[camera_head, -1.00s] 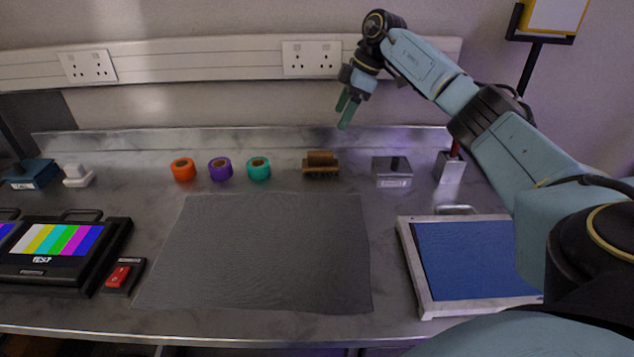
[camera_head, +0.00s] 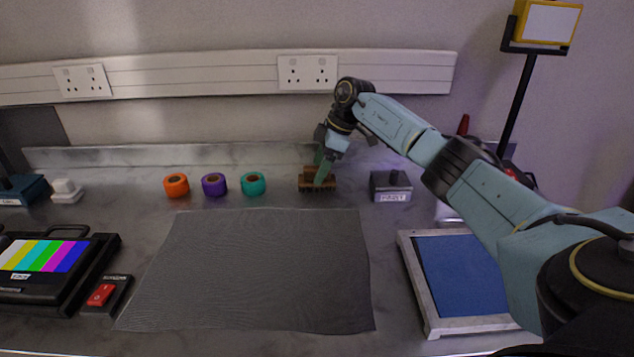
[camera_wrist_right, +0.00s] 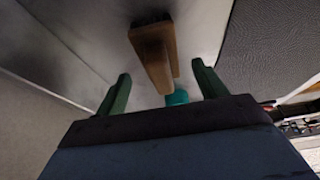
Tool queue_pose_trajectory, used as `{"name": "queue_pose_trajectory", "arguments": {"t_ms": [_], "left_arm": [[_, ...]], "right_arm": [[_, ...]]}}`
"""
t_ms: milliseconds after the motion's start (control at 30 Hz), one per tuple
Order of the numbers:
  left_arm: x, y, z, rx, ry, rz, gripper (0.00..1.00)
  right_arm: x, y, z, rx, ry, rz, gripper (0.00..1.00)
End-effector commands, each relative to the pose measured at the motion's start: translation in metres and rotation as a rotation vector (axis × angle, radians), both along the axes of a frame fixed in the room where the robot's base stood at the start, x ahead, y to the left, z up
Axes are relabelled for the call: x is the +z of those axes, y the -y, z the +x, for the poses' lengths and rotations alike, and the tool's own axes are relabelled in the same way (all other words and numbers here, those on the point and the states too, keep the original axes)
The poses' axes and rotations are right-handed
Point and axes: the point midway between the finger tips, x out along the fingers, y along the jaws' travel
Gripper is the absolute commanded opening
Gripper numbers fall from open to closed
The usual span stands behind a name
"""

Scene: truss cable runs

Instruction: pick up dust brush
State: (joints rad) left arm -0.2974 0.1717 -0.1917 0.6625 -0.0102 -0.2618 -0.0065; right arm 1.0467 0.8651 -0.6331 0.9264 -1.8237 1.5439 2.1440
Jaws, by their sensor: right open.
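The dust brush (camera_head: 306,183) is a small brown block with dark bristles on the bench behind the grey mat. My right gripper (camera_head: 322,172) has come down at it, with its green fingers in front of and beside the brush's handle. The fingers partly hide the brush in the head view. My left gripper is not in view.
Orange (camera_head: 176,186), purple (camera_head: 214,184) and teal (camera_head: 253,183) tape rolls stand left of the brush. A grey labelled box (camera_head: 391,186) is close on its right. The grey mat (camera_head: 255,270) in front is clear. A blue-topped tray (camera_head: 465,275) lies at the right.

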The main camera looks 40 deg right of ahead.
Motion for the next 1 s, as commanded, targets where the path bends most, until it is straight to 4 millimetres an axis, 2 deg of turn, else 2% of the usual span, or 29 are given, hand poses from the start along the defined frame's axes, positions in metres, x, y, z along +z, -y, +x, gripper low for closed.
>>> {"name": "queue_pose_trajectory", "arguments": {"t_ms": [33, 200, 500, 900, 1000], "left_arm": [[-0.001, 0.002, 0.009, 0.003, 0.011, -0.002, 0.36], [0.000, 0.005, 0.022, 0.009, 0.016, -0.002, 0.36], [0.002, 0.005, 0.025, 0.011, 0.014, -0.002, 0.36], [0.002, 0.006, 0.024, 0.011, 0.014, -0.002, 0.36], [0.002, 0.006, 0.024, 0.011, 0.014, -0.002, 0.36]], "right_arm": [[-0.009, -0.006, 0.003, 0.002, -0.001, 0.002, 0.71], [-0.028, -0.013, 0.008, 0.000, -0.002, 0.001, 0.71], [-0.031, -0.014, 0.009, 0.000, 0.000, 0.000, 0.71], [-0.030, -0.014, 0.009, 0.000, 0.001, 0.001, 0.21], [-0.030, -0.013, 0.009, 0.000, 0.001, 0.001, 0.21]]}}
